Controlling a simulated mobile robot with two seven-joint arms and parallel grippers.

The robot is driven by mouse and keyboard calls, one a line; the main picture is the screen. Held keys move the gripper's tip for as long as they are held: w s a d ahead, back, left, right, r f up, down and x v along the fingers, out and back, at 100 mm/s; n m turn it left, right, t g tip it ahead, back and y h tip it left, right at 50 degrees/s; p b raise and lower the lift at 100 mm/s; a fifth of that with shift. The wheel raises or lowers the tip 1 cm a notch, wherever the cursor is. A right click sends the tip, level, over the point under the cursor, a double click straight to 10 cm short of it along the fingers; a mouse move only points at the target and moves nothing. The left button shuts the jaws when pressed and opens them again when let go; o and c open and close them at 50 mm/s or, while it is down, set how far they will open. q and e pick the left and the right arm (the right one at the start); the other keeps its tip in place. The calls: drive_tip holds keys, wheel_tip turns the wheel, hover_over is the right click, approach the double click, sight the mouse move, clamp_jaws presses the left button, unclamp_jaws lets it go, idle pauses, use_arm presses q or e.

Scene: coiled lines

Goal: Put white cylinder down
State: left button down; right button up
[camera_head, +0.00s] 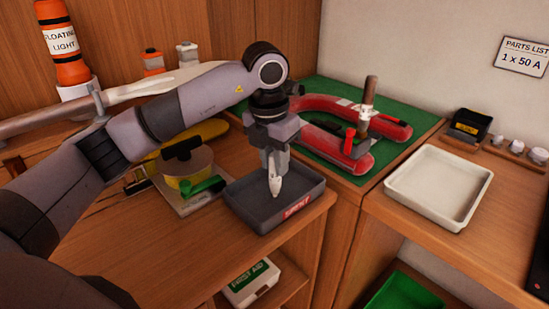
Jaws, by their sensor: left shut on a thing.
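My left gripper (274,173) points down over the dark grey tray (238,211) in the middle of the view. It is shut on a small white cylinder (276,187), which hangs roughly upright below the fingers, inside the tray's outline. I cannot tell whether the cylinder's lower end touches the tray floor. The tray has a red label that seems to read "SPENT" and looks otherwise empty. My right gripper is not in view.
A red U-shaped device (345,150) with an upright post lies on a green mat (330,92). A white tray (438,186) stands empty at right, near small white pieces in wooden holders (516,147). A round yellow-sided device (187,172) sits left of the grey tray.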

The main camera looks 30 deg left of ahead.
use_arm(q)
drive_tip(key=c, duration=0.9)
unclamp_jaws()
drive_tip(key=shift+r, duration=0.1)
wheel_tip(320, 180, up, 12)
drive_tip(key=s+p, duration=0.1)
drive_tip(key=shift+s, duration=0.2)
drive_tip(key=shift+s+a, duration=0.1)
